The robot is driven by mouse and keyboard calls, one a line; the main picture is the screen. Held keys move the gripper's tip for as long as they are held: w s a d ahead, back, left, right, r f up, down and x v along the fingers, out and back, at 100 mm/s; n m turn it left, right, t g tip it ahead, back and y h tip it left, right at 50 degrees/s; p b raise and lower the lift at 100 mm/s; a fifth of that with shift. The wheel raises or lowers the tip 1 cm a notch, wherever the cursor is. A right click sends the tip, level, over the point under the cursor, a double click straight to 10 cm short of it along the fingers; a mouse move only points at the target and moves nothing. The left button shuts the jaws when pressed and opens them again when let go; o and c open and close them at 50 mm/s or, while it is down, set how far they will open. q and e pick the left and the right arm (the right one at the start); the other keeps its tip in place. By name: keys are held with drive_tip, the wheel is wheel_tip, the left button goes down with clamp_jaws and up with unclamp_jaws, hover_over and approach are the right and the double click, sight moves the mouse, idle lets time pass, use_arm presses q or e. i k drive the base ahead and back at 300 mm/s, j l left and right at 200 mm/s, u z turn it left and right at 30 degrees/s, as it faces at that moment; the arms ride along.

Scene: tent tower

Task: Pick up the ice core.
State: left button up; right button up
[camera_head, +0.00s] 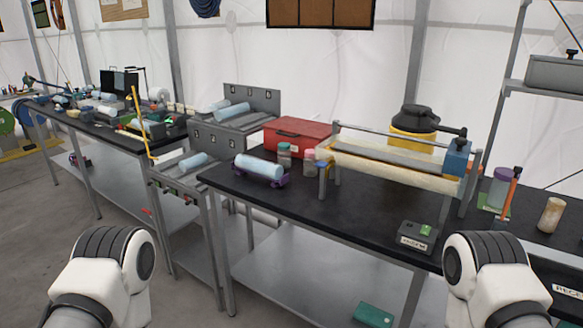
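A pale blue ice core (259,167) lies on its side in a purple cradle (284,180) at the left end of the black-topped table. Similar pale blue cylinders lie in the grey rack to the left, one on its lower level (193,161) and one on its upper level (232,112). I cannot tell which of these the task means. Parts of my two arms show at the bottom left and bottom right, well in front of the cradle. Both of my grippers are out of view.
The black table (355,212) also bears a red case (297,137), small jars (284,154), a long cutting apparatus (385,165) and a small black device (414,236). Bare tabletop lies in front of the cradle. A cluttered workbench (105,135) stands at the far left.

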sight(274, 171)
drive_tip(key=i+j+z, duration=0.15)
drive_tip(key=z, duration=0.3)
drive_tip(key=j+z, duration=0.4)
drive_tip(key=i+j+z, duration=0.1)
drive_tip(key=z, duration=0.35)
drive_tip(key=j+z, duration=0.65)
drive_tip(key=z, duration=0.2)
